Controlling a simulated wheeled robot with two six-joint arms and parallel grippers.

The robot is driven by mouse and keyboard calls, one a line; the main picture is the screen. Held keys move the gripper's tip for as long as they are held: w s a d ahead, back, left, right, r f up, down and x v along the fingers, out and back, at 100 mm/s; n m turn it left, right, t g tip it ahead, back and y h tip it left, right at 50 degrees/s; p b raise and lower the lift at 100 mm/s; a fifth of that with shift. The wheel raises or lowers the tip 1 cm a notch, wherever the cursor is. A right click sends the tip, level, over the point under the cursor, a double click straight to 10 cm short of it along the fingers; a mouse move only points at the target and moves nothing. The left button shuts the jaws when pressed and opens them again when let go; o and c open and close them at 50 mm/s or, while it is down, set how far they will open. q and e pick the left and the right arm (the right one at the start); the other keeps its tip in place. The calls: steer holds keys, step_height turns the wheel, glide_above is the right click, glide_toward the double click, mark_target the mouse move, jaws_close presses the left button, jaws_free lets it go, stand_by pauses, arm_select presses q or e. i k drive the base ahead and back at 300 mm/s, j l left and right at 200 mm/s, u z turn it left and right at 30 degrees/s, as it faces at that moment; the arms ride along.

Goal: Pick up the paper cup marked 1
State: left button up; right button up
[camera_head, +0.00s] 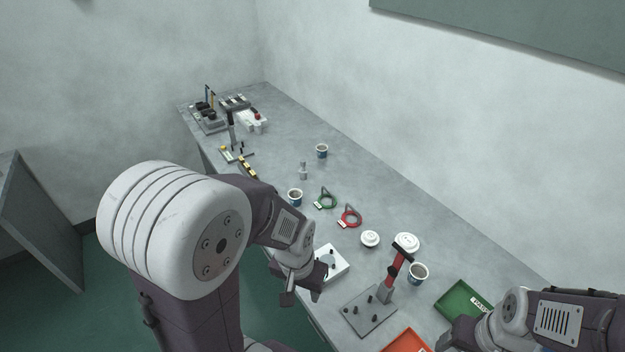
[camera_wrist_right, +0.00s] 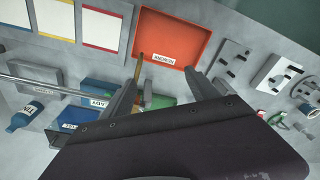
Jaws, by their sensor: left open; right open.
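Three paper cups with blue bands stand upright on the bench in the head view: a far cup (camera_head: 321,151), a middle cup (camera_head: 295,197) by the front edge, and a near cup (camera_head: 418,273) right of the red-handled tool. Their markings are too small to read, so I cannot tell which is marked 1. My left gripper (camera_head: 302,292) is open and empty, pointing down at the bench's front edge beside a white block (camera_head: 333,260), apart from every cup. My right gripper (camera_wrist_right: 162,72) is open in the right wrist view, with no cup between its fingers.
Green (camera_head: 328,199) and red (camera_head: 350,216) ring tools and white lids (camera_head: 370,238) lie between the cups. A red-handled tool (camera_head: 395,265) stands upright on a grey plate (camera_head: 366,312). A green tray (camera_head: 463,301) and orange tray (camera_head: 405,342) lie near my right arm. The far bench centre has free room.

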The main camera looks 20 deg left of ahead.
mark_target(295, 194)
steer(key=j+z, duration=0.15)
steer(key=j, duration=0.4)
steer(key=i+j+z, duration=0.15)
steer(key=j, duration=0.4)
steer(key=j+z, duration=0.15)
steer(key=j, duration=0.35)
steer(key=k+j+z, duration=0.15)
steer(key=j, duration=0.4)
steer(key=j+z, duration=0.15)
steer(key=j, duration=0.4)
steer(key=k+j+z, duration=0.15)
steer(key=j, duration=0.4)
steer(key=j+z, duration=0.15)
steer(key=j, duration=0.35)
steer(key=k, duration=0.05)
